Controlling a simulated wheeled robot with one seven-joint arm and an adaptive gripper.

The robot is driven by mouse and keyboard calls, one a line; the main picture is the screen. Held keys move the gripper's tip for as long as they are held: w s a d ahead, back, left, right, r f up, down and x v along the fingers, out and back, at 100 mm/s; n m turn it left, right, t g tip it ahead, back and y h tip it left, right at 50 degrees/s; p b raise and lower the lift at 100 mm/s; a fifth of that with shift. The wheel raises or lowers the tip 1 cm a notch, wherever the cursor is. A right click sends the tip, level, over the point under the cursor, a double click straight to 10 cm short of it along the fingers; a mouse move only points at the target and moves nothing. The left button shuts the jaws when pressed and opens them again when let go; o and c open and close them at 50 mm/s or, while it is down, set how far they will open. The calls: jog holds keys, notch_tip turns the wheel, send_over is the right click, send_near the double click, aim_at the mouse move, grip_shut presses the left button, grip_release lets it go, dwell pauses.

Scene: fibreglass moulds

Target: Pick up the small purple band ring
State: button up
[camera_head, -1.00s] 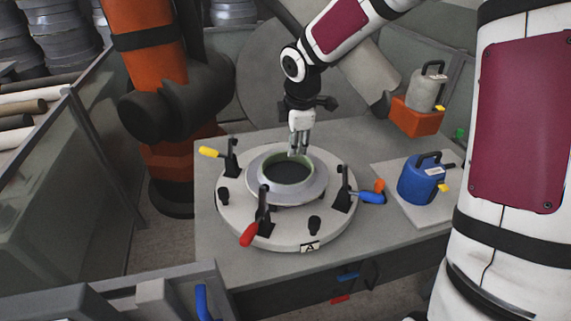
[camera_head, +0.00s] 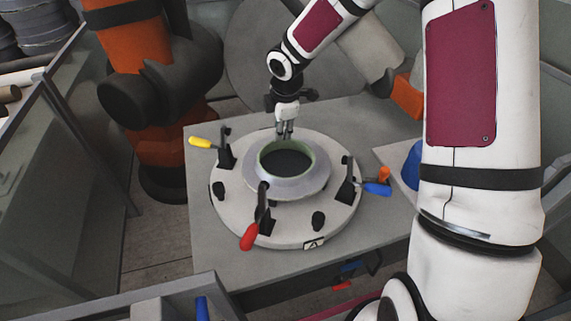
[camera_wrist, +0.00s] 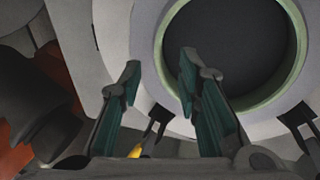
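I cannot make out a small purple band ring in either view. My gripper (camera_head: 286,136) points down at the far rim of the round grey mould (camera_head: 259,180), which has a greenish inner lip and a dark opening. In the wrist view my gripper's two fingers (camera_wrist: 160,66) stand apart with nothing between them. There the mould (camera_wrist: 148,38) lies beyond the fingers, and one fingertip overlaps the edge of its opening. I cannot tell how high the fingertips are above the mould.
The mould sits on a pale round plate (camera_head: 285,232) with yellow (camera_head: 201,142), red (camera_head: 249,237) and blue (camera_head: 377,189) handled clamps rising around it. The grey table (camera_head: 215,251) has bare room around the plate. An orange robot arm (camera_head: 128,40) stands behind at left.

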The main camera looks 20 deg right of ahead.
jog(key=shift+x, duration=2.9)
jog(key=shift+c, duration=0.6)
grip_shut()
